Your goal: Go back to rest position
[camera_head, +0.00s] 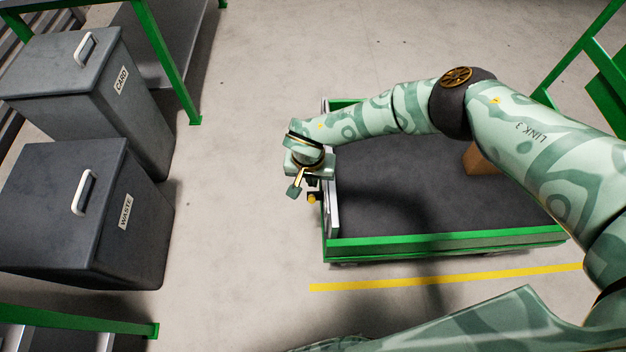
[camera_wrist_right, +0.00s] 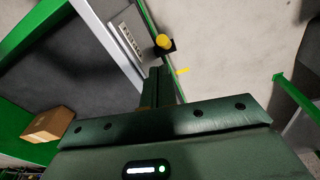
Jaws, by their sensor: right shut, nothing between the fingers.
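My right arm reaches in from the right in the head view, across the green-framed cart (camera_head: 450,240). My right gripper (camera_head: 296,188) is at the cart's left end, close to a yellow knob (camera_head: 312,198) on a dark mount. In the right wrist view the gripper's fingers (camera_wrist_right: 158,85) are together with nothing between them. The yellow knob (camera_wrist_right: 164,41) shows just beyond the fingertips, beside a light panel with a row of slots (camera_wrist_right: 130,42). I cannot tell whether the gripper touches the knob. My left gripper is not in view, and no blue cable shows.
A cardboard box (camera_head: 481,160) sits on the cart's dark deck, partly behind my right arm. Two lidded bins marked CARD (camera_head: 70,85) and WASTE (camera_head: 75,215) stand at the left. Floor between bins and cart is clear. A yellow line (camera_head: 440,277) runs in front.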

